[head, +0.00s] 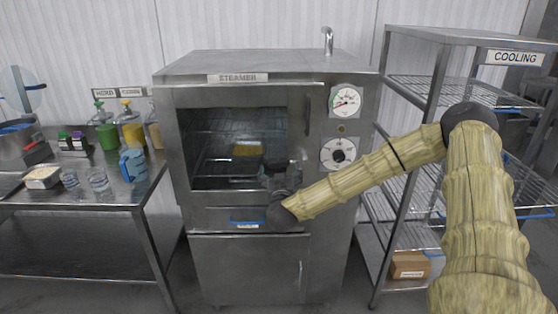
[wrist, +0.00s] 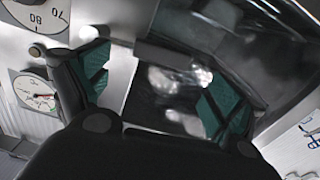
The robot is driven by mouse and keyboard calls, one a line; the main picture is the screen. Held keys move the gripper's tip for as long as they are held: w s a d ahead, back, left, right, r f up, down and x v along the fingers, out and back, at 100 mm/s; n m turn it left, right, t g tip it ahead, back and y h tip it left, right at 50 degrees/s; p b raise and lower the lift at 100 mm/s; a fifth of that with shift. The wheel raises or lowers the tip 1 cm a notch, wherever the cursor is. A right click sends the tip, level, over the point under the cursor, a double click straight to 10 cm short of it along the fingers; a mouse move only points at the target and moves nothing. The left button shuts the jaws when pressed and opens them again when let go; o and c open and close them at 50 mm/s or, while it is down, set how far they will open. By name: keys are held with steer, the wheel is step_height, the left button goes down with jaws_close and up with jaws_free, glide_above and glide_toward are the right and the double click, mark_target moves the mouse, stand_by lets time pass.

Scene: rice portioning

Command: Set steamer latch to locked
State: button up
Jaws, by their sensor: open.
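The steamer (head: 195,215) stands in the middle of the head view, a steel cabinet with a windowed door that looks shut. A dark upright bar (head: 307,116), which looks like the latch or handle, is at the right edge of the window. My gripper (head: 278,168) is in front of the lower right of the window, below that bar. In the wrist view my gripper (wrist: 158,85) is open, with its green-padded fingers spread. A dark grey bar (wrist: 165,54) crosses between the fingers. I cannot tell whether they touch it or whether the latch is locked.
A gauge (head: 346,102) and a round dial (head: 338,153) sit right of the door. A steel table (head: 115,198) with cups and bottles stands left, and a cooling rack (head: 405,35) stands right.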

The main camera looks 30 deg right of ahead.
mark_target(279, 163)
steer(key=shift+p+x, duration=0.95)
steer(key=shift+x, duration=2.45)
steer(key=shift+a, duration=0.1)
steer(key=c, duration=1.5)
